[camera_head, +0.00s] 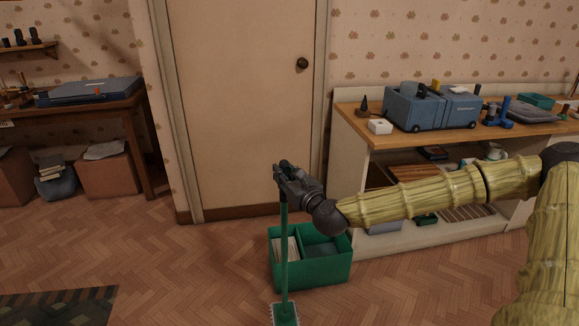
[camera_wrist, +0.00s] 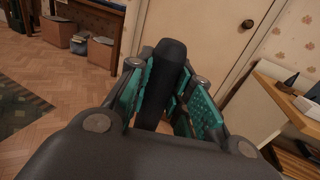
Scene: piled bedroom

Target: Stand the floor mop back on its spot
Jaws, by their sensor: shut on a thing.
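The floor mop (camera_head: 284,245) has a thin green pole and a green head with a pale fringe, and it hangs nearly upright in the head view. My gripper (camera_head: 286,178) is shut on the upper end of its pole. In the wrist view, the mop's dark handle end (camera_wrist: 171,62) stands between the green pads of my gripper (camera_wrist: 168,98). The mop head is at the bottom edge of the head view, and I cannot tell whether it touches the floor. The mop's spot is not identifiable in these views.
A green divided box (camera_head: 318,272) stands on the floor behind the pole. A wooden-topped shelf unit (camera_head: 380,142) with a blue case (camera_head: 418,110) is on the right. A closed door (camera_head: 240,120) is behind. A dark patterned rug (camera_head: 60,308) lies front left, with open floor between.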

